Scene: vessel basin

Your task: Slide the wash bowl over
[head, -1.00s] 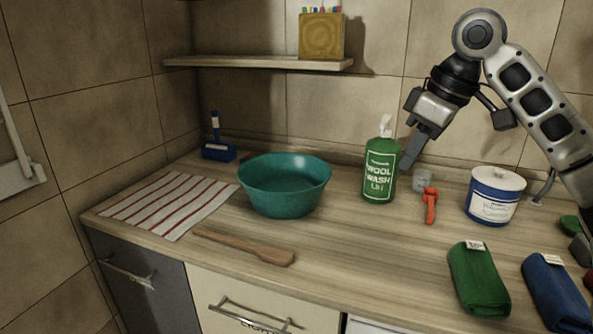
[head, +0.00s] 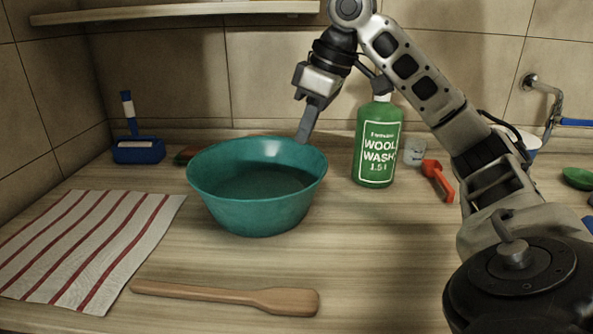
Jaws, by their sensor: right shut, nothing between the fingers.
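The wash bowl (head: 258,208) is a teal, round basin standing upright on the wooden counter (head: 390,260). It looks empty. My right gripper (head: 304,138) is shut and empty, pointing down at the bowl's back right rim. Its fingertips overlap the rim in the picture; I cannot tell whether they touch it. A striped cloth (head: 90,245), white with red lines, lies flat to the left of the bowl, with a narrow gap or near contact at its edge. My left gripper does not show.
A green wool wash bottle (head: 377,145) stands right of the bowl, with a grey cup (head: 414,152) and red scoop (head: 437,179) beyond. A wooden paddle (head: 230,296) lies in front. A blue brush holder (head: 138,148) stands at the back left. A shelf (head: 190,12) hangs above.

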